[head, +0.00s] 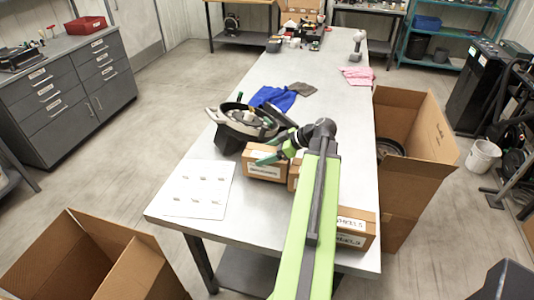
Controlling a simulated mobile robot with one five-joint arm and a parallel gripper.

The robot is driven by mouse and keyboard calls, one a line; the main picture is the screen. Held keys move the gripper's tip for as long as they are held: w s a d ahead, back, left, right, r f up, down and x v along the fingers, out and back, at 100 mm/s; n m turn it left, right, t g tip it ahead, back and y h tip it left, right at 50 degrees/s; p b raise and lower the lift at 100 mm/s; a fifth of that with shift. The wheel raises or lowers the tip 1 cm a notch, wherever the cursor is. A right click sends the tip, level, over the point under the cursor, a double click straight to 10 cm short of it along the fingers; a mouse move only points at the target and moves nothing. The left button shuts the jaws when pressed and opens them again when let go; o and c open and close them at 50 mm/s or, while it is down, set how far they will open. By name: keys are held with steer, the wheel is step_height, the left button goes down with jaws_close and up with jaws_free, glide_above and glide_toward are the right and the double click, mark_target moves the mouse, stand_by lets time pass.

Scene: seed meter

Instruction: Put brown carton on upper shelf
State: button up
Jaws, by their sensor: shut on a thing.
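My gripper (266,160) is at the near half of the long grey table. Its fingers are at the top of a small brown carton (264,171) with a white label, and they are shut on it. I cannot tell whether this carton is lifted off the table. Another brown carton (357,229) with white labels sits at the table's near right edge, partly hidden by my green arm. More brown cardboard shows between them behind the arm. A teal shelf unit (449,32) stands at the back right, with a blue bin on a higher level.
The grey table (258,205) also bears a black and white device (243,121), a white sheet with small parts (197,188), a blue cloth (275,97) and a pink cloth (357,76). Large open boxes stand on the floor at left (62,255) and right (415,190).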

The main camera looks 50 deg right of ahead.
step_height(320, 180, up, 16)
steer(key=p, duration=1.4)
steer(key=shift+f+p, duration=0.15)
steer(key=shift+p, duration=0.15)
